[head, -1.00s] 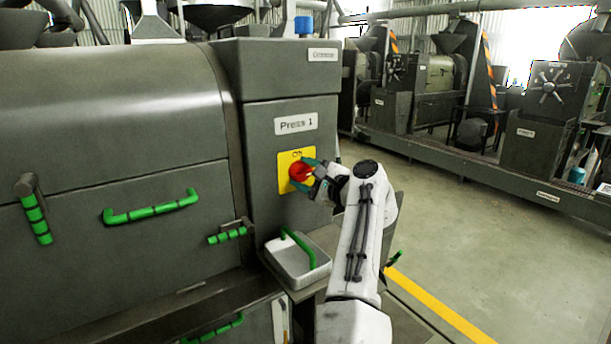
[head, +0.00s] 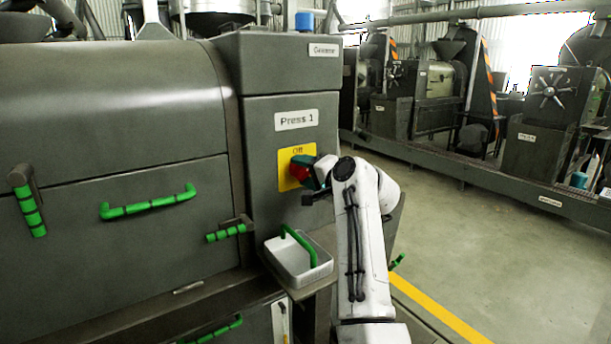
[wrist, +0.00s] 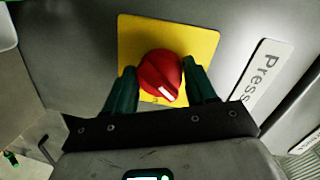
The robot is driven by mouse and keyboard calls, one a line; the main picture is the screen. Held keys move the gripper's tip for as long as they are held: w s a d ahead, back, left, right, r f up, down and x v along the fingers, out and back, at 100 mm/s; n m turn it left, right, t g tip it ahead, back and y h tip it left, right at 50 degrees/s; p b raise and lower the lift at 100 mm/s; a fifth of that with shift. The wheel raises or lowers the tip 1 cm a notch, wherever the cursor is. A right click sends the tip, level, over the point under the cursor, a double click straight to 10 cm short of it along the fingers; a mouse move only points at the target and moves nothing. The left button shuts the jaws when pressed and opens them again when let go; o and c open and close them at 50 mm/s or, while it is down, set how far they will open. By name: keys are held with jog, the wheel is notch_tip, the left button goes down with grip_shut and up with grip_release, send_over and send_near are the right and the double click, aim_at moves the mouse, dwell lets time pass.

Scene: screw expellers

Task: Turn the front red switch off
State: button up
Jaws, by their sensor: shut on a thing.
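The red rotary switch (head: 299,173) sits on a yellow plate (head: 285,176) on the front of the grey cabinet, below the "Press 1" label. The plate's label reads "Off" in the head view. My gripper (head: 310,172) is at the switch and partly covers it. In the wrist view, the green fingers of my gripper (wrist: 160,84) stand on both sides of the red switch (wrist: 158,72), shut on it. The white mark on the knob shows at its lower right in the wrist view.
A grey tray (head: 291,262) with a green handle stands below the switch. Green handles (head: 150,204) are on the press body (head: 110,105) at left. The floor (head: 465,240) at right is open.

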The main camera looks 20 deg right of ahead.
jog(key=n, duration=0.1)
jog(key=n+b, duration=0.1)
jog(key=n, duration=0.1)
jog(key=shift+f+h, duration=0.3)
jog(key=shift+f, duration=0.05)
jog(key=shift+n+h+b, duration=0.35)
jog(key=shift+n+h, duration=0.05)
jog(key=shift+n, duration=1.3)
jog(key=o, duration=1)
jog(key=shift+r, duration=0.15)
jog(key=shift+o, duration=0.2)
jog(key=b+v, duration=0.1)
jog(key=v, duration=0.9)
jog(key=shift+s, duration=0.4)
jog(key=shift+d, duration=0.1)
